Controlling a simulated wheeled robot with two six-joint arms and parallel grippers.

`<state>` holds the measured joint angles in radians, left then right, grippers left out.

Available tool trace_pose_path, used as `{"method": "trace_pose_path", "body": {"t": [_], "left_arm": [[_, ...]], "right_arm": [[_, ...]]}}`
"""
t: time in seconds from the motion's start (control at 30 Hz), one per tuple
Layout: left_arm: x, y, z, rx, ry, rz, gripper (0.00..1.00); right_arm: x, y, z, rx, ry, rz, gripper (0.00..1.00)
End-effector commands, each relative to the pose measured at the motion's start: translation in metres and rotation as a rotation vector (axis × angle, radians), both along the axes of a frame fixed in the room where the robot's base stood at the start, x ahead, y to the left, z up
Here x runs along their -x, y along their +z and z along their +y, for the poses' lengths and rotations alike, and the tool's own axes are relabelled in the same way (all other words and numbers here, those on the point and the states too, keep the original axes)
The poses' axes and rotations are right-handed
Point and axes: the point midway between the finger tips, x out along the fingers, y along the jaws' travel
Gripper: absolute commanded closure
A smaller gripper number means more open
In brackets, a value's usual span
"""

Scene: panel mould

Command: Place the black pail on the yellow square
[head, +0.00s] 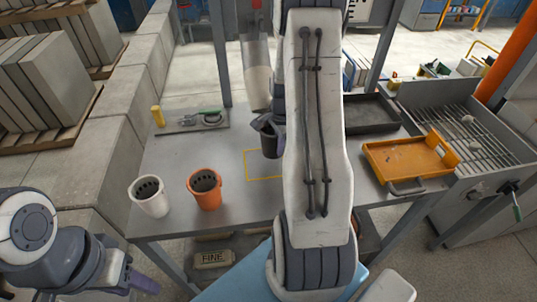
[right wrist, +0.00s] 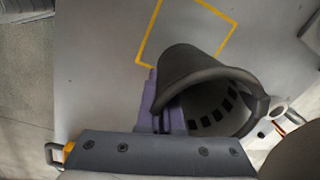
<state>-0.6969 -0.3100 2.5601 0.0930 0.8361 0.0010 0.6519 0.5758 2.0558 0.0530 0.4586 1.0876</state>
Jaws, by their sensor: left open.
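The black pail (head: 273,146) is in the middle of the head view, partly hidden behind my right arm. The yellow square (head: 264,178) is an outline on the grey table, and the pail overlaps its far part in this view. In the right wrist view the pail (right wrist: 190,80) lies across the near corner of the square (right wrist: 145,38), its mouth towards the camera. My right gripper (right wrist: 163,112) has its purple fingers at the pail's rim and appears shut on its wall. Whether the pail touches the table is unclear. My left gripper (head: 142,281) is open, low at the left, off the table.
A white pail (head: 151,199) and an orange pail (head: 206,193) stand at the table's front left. A grey tray with tools (head: 190,121) and a yellow cylinder (head: 158,116) are behind. An orange tray (head: 408,157) and a dark tray (head: 370,114) are at the right.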

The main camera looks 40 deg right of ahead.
Motion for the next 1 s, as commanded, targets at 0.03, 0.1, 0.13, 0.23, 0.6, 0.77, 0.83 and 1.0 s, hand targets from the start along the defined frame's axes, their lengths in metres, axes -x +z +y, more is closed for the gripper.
{"method": "trace_pose_path", "body": {"t": [0.03, 0.1, 0.13, 0.23, 0.6, 0.77, 0.83, 1.0], "left_arm": [[0.000, 0.005, 0.000, 0.000, 0.000, 0.000, 0.50], [0.000, 0.008, 0.000, 0.000, 0.000, 0.000, 0.50], [0.000, 0.008, 0.000, 0.000, 0.000, 0.000, 0.50], [0.000, 0.009, 0.000, 0.000, 0.001, 0.000, 0.50], [0.000, 0.021, 0.000, 0.000, 0.001, 0.000, 0.50], [0.000, 0.020, 0.000, 0.000, 0.001, 0.000, 0.50], [0.000, 0.020, 0.000, 0.000, 0.001, 0.000, 0.50], [0.000, 0.018, 0.000, 0.000, 0.001, 0.000, 0.50]], "right_arm": [[-0.007, -0.004, 0.008, -0.002, 0.005, 0.003, 1.00], [-0.015, -0.009, 0.013, -0.001, 0.004, 0.001, 1.00], [-0.017, -0.012, 0.015, -0.001, 0.003, 0.002, 1.00], [-0.022, -0.016, 0.020, 0.000, 0.003, 0.000, 1.00], [-0.022, -0.056, 0.020, 0.000, 0.002, 0.000, 1.00], [-0.022, -0.057, 0.019, 0.002, 0.002, -0.002, 1.00], [-0.022, -0.057, 0.019, 0.002, 0.002, -0.002, 1.00], [-0.022, -0.060, 0.019, 0.001, 0.002, -0.001, 0.85]]}}
